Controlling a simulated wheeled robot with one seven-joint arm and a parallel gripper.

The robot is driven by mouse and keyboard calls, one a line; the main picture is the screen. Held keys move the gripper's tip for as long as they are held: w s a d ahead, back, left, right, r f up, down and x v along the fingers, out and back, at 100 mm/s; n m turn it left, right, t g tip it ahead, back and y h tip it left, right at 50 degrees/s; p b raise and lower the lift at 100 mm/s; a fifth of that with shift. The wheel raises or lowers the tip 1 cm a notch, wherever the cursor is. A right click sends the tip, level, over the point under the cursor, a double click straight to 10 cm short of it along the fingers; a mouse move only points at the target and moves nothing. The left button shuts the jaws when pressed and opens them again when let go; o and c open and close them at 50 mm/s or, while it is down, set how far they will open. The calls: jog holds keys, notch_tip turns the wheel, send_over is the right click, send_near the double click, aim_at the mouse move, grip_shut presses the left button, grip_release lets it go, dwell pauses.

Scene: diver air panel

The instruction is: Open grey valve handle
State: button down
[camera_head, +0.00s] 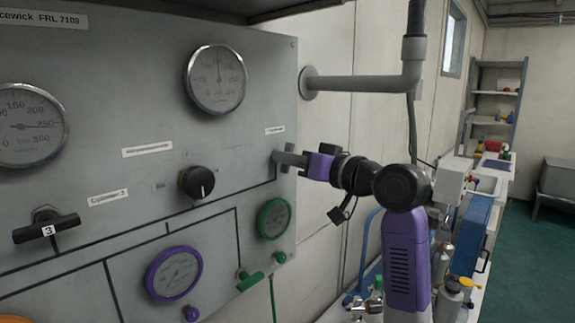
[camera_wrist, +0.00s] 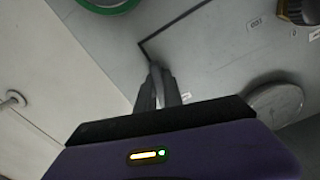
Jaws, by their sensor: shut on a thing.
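The grey valve handle (camera_head: 288,160) is at the right edge of the grey panel (camera_head: 115,90), below a small white label. My gripper (camera_head: 299,160) reaches it from the right and its fingers are closed on the handle. In the wrist view my gripper (camera_wrist: 158,92) points at the panel, with the two dark fingers close together around the grey handle (camera_wrist: 157,72). The fingers hide much of the handle, so its exact angle is hard to tell.
A black knob (camera_head: 197,182) and a round gauge (camera_head: 216,79) are left of my gripper. A green-rimmed gauge (camera_head: 274,218) and a green handle (camera_head: 250,280) are below. A grey pipe (camera_head: 365,83) juts from the wall above my arm.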

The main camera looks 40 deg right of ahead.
jog(key=shift+f+n+b, duration=0.15)
jog(key=shift+n+b, duration=0.15)
jog(key=shift+n, duration=0.4)
jog(key=c, duration=1.5)
grip_release()
jog(key=shift+s, duration=0.15)
jog(key=s+b, duration=0.1)
jog(key=s, duration=0.6)
jog(key=shift+s+d+b, duration=0.15)
jog(key=shift+s+b, duration=0.15)
